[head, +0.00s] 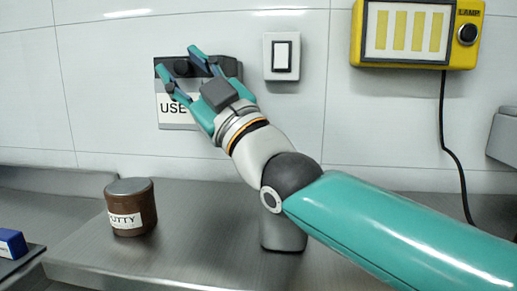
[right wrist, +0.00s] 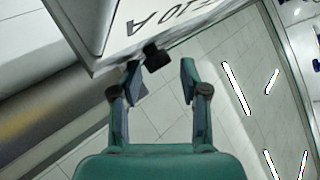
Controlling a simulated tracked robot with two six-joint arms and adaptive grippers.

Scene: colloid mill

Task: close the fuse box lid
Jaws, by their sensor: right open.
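The fuse box (head: 175,112) is on the tiled wall at the upper left of the head view, with a dark upper part and a pale label reading "USE", partly hidden by my gripper. In the right wrist view a white panel (right wrist: 125,28) with lettering like "10 A" shows at the top, with a small black knob (right wrist: 157,57) at its edge. My right gripper (head: 178,62) is open in front of the fuse box. In the right wrist view its fingertips (right wrist: 160,64) stand on either side of the knob; contact is unclear. How far the lid is open cannot be told.
A white switch (head: 281,57) is right of the fuse box. A yellow lamp box (head: 416,62) with a hanging black cable (head: 449,150) is farther right. A brown putty jar (head: 131,207) stands on the metal bench (head: 190,240). A blue block (head: 11,243) lies at the left edge.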

